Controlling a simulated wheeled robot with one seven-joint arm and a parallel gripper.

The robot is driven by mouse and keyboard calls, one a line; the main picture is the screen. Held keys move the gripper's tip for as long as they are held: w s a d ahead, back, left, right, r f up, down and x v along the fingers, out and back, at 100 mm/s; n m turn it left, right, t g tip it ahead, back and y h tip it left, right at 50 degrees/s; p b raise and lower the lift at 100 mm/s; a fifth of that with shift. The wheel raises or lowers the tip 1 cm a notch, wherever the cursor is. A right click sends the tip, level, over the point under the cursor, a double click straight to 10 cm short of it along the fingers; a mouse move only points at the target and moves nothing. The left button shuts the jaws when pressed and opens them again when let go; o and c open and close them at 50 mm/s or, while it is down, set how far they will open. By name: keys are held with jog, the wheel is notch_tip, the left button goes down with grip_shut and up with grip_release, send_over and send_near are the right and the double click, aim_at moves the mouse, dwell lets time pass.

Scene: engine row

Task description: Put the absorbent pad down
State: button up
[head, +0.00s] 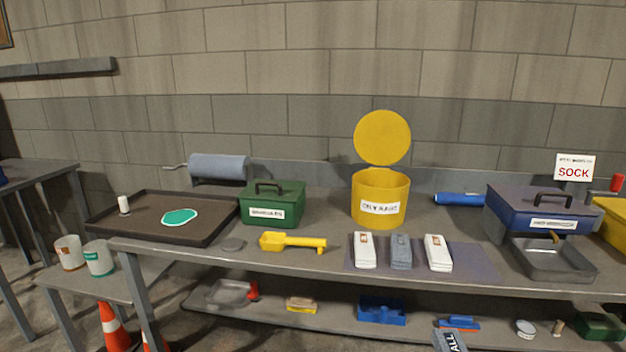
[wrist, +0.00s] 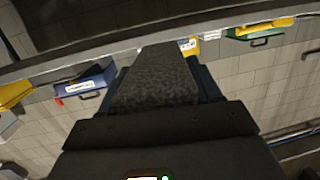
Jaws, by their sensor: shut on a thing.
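A dark grey, speckled absorbent pad (wrist: 160,72) fills the middle of the wrist view. My gripper (wrist: 160,95) is shut on it, with dark finger edges showing at both sides of the pad. The pad hides most of the fingers. It points towards the bench, which appears upside down in this view; I cannot tell its height above any surface. I cannot make out the gripper or the held pad in the head view. In the head view, a green patch (head: 180,217) lies in a dark, low-rimmed tray (head: 215,239) at the left.
A yellow bin (head: 381,188) with its lid raised stands mid-bench, beside a green box (head: 272,190) and yellow scoop (head: 290,242). White and grey blocks (head: 401,252) lie on a mat. A blue box (head: 532,202) and metal pan (head: 552,266) stand right. The tray has free room.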

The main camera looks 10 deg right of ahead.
jog(key=s+a+f+n+y, duration=0.2)
jog(key=s+a+f, duration=0.4)
jog(key=a+f, duration=0.3)
jog(key=shift+a+f+y, duration=0.3)
jog(key=shift+a, duration=0.3)
